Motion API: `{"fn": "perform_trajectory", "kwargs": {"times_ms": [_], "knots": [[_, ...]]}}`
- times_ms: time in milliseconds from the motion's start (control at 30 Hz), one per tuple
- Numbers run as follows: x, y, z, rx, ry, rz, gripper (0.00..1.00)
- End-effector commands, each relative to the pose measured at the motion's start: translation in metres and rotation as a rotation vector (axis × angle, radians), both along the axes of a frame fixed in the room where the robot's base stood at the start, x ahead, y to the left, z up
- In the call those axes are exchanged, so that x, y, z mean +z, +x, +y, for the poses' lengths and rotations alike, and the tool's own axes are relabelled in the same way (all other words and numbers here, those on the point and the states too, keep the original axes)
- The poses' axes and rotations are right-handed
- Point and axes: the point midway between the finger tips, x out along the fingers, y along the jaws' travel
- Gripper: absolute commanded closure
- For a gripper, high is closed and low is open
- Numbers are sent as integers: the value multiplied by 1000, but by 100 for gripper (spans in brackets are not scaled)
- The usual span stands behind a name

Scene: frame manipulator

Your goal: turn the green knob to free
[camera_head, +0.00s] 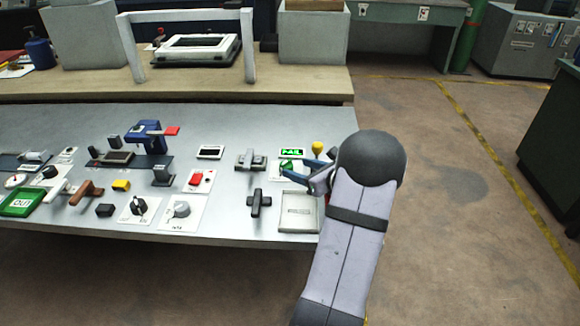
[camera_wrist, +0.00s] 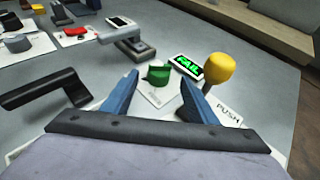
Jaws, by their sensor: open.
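The green knob (camera_wrist: 158,75) sits on a pale plate on the grey panel, just ahead of and between my open fingers in the wrist view. Its pointer direction and the small label below it are too small to read. My gripper (camera_wrist: 160,98) has its two blue fingers spread apart with nothing between them, apart from the knob. In the head view the knob (camera_head: 287,165) shows beside my gripper (camera_head: 297,175), partly hidden by a finger. A small display (camera_head: 292,152) with green lit text stands just behind the knob.
A yellow ball-topped lever (camera_wrist: 219,68) stands close to the right finger, by a plate marked PUSH. A grey handle (camera_wrist: 127,38) and a dark lever (camera_wrist: 45,90) lie to the left. Several other switches and knobs cover the panel (camera_head: 225,120) further left.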

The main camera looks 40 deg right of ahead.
Motion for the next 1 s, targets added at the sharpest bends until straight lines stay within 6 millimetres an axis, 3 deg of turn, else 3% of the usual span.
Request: {"fn": "perform_trajectory", "kwargs": {"times_ms": [400, 767, 933, 1000], "knots": [[-18, 44, -1, 2, 1, 0, 47], [-20, 48, -1, 1, 0, 1, 47], [-20, 48, -1, 1, 0, 0, 83], [-20, 48, -1, 1, 0, 0, 87]]}}
